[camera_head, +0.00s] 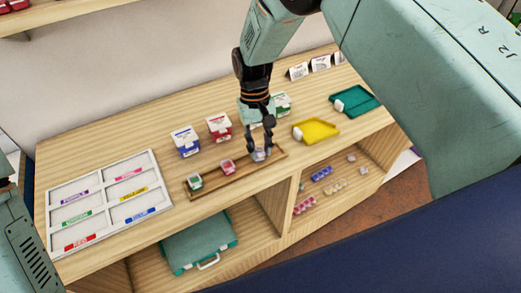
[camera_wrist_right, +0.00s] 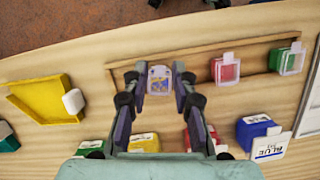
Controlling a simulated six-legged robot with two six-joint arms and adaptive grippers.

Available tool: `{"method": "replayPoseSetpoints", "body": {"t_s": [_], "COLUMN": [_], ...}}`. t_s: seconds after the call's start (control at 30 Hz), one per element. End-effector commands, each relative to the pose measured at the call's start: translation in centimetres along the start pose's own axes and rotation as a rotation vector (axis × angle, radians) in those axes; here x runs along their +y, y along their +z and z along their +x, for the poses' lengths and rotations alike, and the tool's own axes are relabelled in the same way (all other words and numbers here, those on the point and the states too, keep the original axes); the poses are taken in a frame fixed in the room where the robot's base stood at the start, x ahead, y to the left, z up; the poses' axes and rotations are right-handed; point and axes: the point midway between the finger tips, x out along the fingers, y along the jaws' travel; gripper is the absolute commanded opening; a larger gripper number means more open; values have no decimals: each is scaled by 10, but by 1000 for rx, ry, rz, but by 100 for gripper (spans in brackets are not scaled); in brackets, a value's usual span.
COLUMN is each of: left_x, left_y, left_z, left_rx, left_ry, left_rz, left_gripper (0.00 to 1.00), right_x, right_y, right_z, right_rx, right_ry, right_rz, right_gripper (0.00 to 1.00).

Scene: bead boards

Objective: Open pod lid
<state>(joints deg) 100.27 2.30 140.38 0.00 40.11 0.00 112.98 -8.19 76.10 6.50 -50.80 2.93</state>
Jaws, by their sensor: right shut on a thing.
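A small clear pod (camera_head: 260,155) with bluish and yellowish contents sits at the right end of a narrow wooden tray (camera_head: 211,190). My right gripper (camera_head: 261,148) points down and is shut on this pod. In the right wrist view the pod (camera_wrist_right: 160,80) shows between the two fingertips (camera_wrist_right: 159,78). I cannot tell whether the fingers touch its lid or its body, or whether the lid is raised. A red pod (camera_head: 227,167) and a green pod (camera_head: 195,181) stand farther left in the tray, each with a clear tab. My left gripper is not in view.
Blue (camera_head: 186,141), red (camera_head: 219,127) and green (camera_head: 281,103) boxes stand behind the tray. A yellow scoop tray (camera_head: 317,130) and a teal one (camera_head: 357,101) lie to the right. A white sorting board (camera_head: 155,173) lies left. A teal case (camera_head: 200,243) is on the shelf below.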

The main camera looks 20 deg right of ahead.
Motion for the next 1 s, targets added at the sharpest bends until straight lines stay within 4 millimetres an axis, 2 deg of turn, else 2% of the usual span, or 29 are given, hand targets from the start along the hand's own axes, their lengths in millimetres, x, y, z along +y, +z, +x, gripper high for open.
{"method": "replayPoseSetpoints", "body": {"t_s": [0.6, 1.0], "left_x": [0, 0], "left_y": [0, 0], "left_z": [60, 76], "left_rx": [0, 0], "left_ry": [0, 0], "left_rz": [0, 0], "left_gripper": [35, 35], "right_x": [0, 0], "right_y": [-13, -14], "right_z": [-5, -10], "right_rx": [-300, -369], "right_ry": [-1, 0], "right_rz": [0, 0], "right_gripper": [0, 0]}}
